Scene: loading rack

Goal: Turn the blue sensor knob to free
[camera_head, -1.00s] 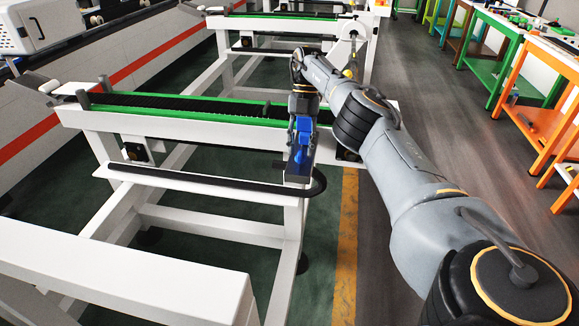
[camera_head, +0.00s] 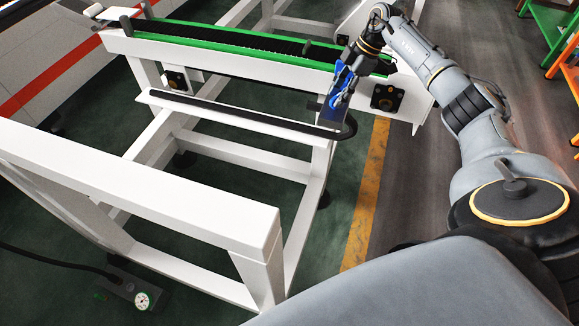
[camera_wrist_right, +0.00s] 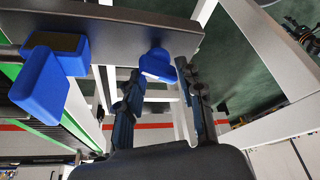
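The blue sensor knob (camera_wrist_right: 157,65) is a small rounded blue piece on the edge of a grey plate (camera_wrist_right: 110,30) in the right wrist view. Larger blue sensor blocks (camera_wrist_right: 42,85) stand at the left on the same plate. My right gripper (camera_wrist_right: 160,84) is open, its two dark fingers apart, with the knob between or just beyond the fingertips; contact cannot be told. In the head view, the right gripper (camera_head: 341,84) is at the blue parts by the rack's right end. It partly hides them. My left gripper is in neither view.
The white rack frame (camera_head: 190,205) carries a green-edged conveyor (camera_head: 225,40) and a black-topped rail (camera_head: 240,112). A dial gauge (camera_head: 143,299) lies low at the left.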

